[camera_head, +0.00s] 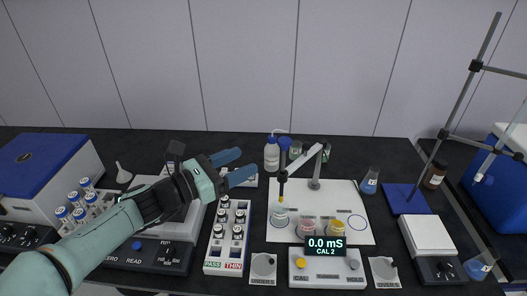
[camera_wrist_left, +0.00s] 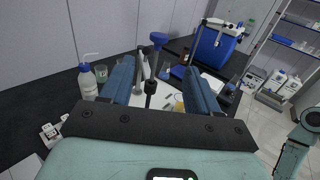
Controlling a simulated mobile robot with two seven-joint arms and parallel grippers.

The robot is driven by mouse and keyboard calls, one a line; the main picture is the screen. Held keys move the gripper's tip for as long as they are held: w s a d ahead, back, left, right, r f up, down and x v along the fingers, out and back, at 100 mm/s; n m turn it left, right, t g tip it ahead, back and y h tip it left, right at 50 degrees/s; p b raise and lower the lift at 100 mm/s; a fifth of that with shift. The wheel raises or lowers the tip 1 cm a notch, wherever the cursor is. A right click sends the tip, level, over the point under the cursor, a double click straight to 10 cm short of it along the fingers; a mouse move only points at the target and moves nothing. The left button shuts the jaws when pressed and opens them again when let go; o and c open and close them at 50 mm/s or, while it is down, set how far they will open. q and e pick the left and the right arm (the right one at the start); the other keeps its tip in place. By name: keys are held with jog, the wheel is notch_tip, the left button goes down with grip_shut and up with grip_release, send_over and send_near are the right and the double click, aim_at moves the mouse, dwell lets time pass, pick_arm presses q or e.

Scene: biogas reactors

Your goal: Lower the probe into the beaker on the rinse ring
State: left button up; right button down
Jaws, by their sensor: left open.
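The probe (camera_head: 283,178) has a blue top and a dark shaft, with an orange part near its lower end. It hangs upright from the arm of a stand (camera_head: 315,184) on the white mat (camera_head: 345,195). Its lower end is at or just above a clear beaker (camera_head: 280,215); I cannot tell whether it is inside. A ring outline surrounds this beaker. My left gripper (camera_head: 248,162) is open, left of the probe and apart from it. In the left wrist view the probe's blue top (camera_wrist_left: 158,39) shows between the open fingers (camera_wrist_left: 160,65). My right gripper is out of view.
A pink beaker (camera_head: 307,228) and a yellow beaker (camera_head: 337,228) stand right of the clear one, beside an empty blue ring (camera_head: 357,222). A wash bottle (camera_head: 271,155) stands behind. A vial rack (camera_head: 212,267) is below my gripper. The meter (camera_head: 325,265) reads 0.0 mS, CAL 2.

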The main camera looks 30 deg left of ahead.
aim_at(279, 145)
pick_arm(q)
jog(key=p+x, duration=0.1)
jog(key=x, duration=1.2)
jog(key=shift+w+d+p, duration=0.15)
jog(key=shift+w+p, duration=0.15)
